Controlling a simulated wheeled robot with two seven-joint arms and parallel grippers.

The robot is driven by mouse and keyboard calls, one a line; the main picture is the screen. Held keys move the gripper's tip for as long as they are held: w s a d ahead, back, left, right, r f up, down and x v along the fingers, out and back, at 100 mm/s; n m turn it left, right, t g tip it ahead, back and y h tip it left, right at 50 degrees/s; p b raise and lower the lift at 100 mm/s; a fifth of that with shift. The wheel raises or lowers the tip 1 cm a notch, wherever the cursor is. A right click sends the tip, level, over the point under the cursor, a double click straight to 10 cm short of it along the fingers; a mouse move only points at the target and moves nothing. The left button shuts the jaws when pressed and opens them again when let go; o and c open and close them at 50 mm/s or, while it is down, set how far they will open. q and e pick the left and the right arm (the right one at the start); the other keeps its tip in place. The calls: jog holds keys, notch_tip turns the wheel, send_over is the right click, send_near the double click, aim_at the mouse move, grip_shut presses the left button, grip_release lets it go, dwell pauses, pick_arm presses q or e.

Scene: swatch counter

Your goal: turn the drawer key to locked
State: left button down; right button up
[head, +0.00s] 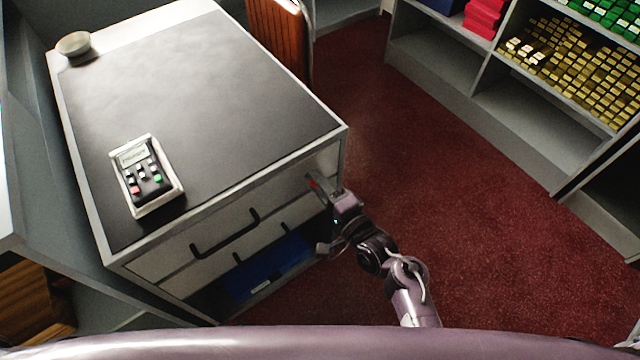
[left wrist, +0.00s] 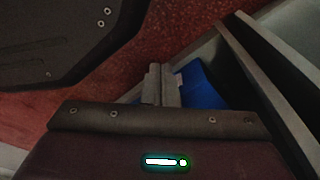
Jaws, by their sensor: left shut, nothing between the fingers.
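The counter's drawer unit (head: 172,262) has an upper drawer with a dark bar handle (head: 225,236) and a second drawer below it; both look closed. The key and lock are not clearly visible, and the gripper covers that spot.
A card terminal (head: 146,176) and a small bowl (head: 74,46) sit on the dark counter top (head: 215,90). A blue item (head: 268,268) lies in the open space under the drawers. Shelves (head: 525,110) stand at right; the red carpet (head: 440,190) between is clear.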

grip_shut()
